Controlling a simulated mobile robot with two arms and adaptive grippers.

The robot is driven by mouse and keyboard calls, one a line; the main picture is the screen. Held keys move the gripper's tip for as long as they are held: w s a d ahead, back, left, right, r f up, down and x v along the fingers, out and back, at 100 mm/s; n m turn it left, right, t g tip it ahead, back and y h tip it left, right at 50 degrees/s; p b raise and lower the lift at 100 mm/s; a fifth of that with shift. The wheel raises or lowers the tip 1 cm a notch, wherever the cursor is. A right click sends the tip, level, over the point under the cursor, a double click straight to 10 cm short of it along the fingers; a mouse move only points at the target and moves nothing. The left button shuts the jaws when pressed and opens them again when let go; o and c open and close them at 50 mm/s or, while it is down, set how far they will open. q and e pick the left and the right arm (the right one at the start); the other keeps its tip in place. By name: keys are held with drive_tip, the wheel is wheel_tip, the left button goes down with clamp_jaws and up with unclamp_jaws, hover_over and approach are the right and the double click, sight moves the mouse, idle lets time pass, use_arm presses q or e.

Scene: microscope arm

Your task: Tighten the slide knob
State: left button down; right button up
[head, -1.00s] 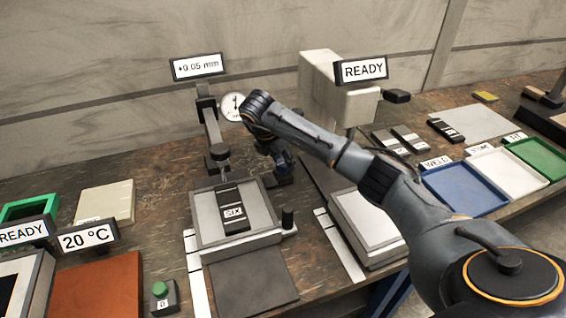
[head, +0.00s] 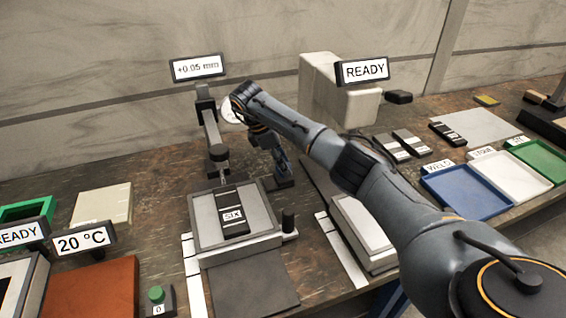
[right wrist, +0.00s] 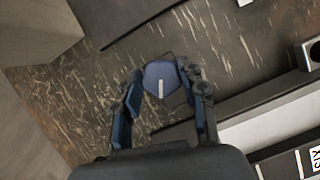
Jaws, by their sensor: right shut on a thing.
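In the right wrist view, a blue faceted knob (right wrist: 161,82) with a white line on its face sits between the fingers of my right gripper (right wrist: 162,74), which is shut on it. In the head view, my right gripper (head: 282,168) points down just right of the slide stage (head: 262,215), and the knob is hidden by the fingers. A dark base (head: 278,184) shows below the fingertips. A dark slide marked SIX (head: 232,214) lies on the stage. My left gripper is not in view.
A display reading +0.05 mm (head: 198,66) stands behind the stage, and a dial gauge is partly hidden by my arm. A white block with a READY sign (head: 364,71) stands to the right. Blue (head: 462,196), white and green trays lie further right.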

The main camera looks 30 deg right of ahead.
idle(0.5)
drive_tip(key=o, duration=1.1)
drive_tip(key=shift+o, duration=0.2)
drive_tip(key=v, duration=1.2)
drive_tip(key=shift+d, duration=0.1)
